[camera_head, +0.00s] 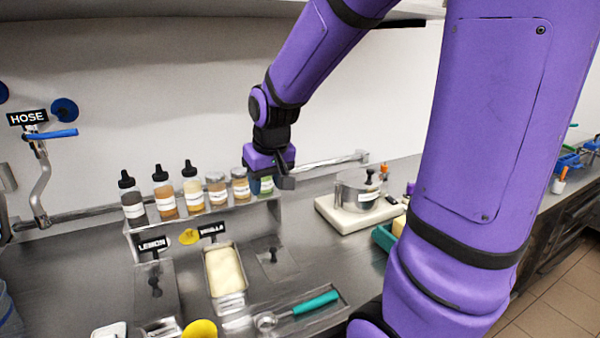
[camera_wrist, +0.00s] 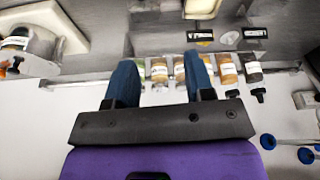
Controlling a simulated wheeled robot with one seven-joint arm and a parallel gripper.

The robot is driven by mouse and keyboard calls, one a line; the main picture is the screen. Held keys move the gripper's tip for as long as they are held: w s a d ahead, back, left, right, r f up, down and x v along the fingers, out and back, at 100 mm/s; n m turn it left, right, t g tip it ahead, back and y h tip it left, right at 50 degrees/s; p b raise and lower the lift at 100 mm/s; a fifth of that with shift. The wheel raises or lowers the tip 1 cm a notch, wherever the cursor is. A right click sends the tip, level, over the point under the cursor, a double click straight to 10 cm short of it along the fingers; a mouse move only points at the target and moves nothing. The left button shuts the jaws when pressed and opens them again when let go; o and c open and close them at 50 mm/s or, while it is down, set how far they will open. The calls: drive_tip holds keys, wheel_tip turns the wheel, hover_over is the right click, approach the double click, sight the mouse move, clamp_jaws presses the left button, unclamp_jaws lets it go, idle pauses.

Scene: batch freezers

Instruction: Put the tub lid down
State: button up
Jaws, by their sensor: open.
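A flat steel tub lid (camera_head: 272,262) with a black knob lies on the counter, right of the open vanilla tub (camera_head: 226,270) of pale ice cream. A second steel lid (camera_head: 142,290) with a black knob is at the lemon place, left of that tub. My gripper (camera_head: 268,180) is above the right end of the bottle shelf, behind and above the first lid, apart from both lids. In the wrist view its two blue fingers (camera_wrist: 161,78) are spread wide with nothing held between them. The open tub (camera_wrist: 203,8) shows at that view's top edge.
Several sauce bottles and jars (camera_head: 192,190) stand along the raised shelf (camera_head: 225,213), close to my gripper. A round steel pot (camera_head: 358,192) sits on a white base (camera_head: 345,217) to the right. A teal-handled scoop (camera_head: 315,304) lies in front.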

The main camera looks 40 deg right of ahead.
drive_tip(key=s+a+r+n+t, duration=0.1)
drive_tip(key=s+a+r, duration=0.2)
drive_tip(key=s+r, duration=0.2)
drive_tip(key=s+a+r+t, duration=0.1)
drive_tip(key=s+a+r, duration=0.2)
drive_tip(key=s, duration=0.9)
drive_tip(key=shift+s+r+n+y, duration=0.15)
drive_tip(key=shift+r+n+y, duration=0.2)
drive_tip(key=shift+r, duration=0.6)
